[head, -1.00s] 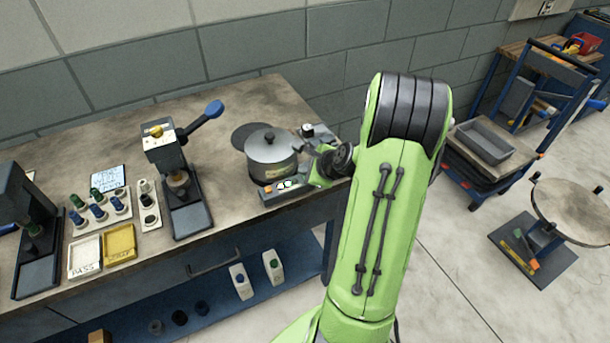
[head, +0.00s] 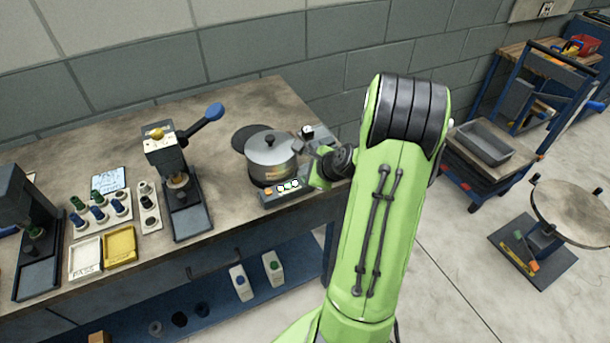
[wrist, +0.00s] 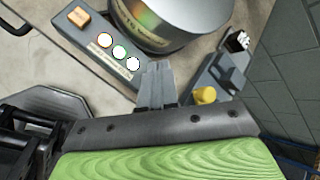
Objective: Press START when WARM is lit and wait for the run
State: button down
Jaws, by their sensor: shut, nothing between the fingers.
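A grey control box (head: 284,190) sits at the front of the bench, below a lidded metal pot (head: 271,158). It carries an orange button (wrist: 78,17) at one end and a row of three round lamps (wrist: 119,52), all showing bright white. My gripper (wrist: 154,85) is shut and empty, past the lamp end of the box, apart from the orange button. In the head view my arm partly hides it.
A grey fixture with a yellow knob (wrist: 205,95) is beside my gripper. A lever press (head: 178,185), a white tray (head: 85,258) and a yellow tray (head: 120,245) stand to the left on the bench (head: 225,105). A trolley (head: 480,165) stands at the right.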

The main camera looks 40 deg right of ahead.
jog(key=shift+r, duration=0.5)
notch_tip(320, 180, up, 5)
jog(key=p, duration=0.5)
dwell(0.5)
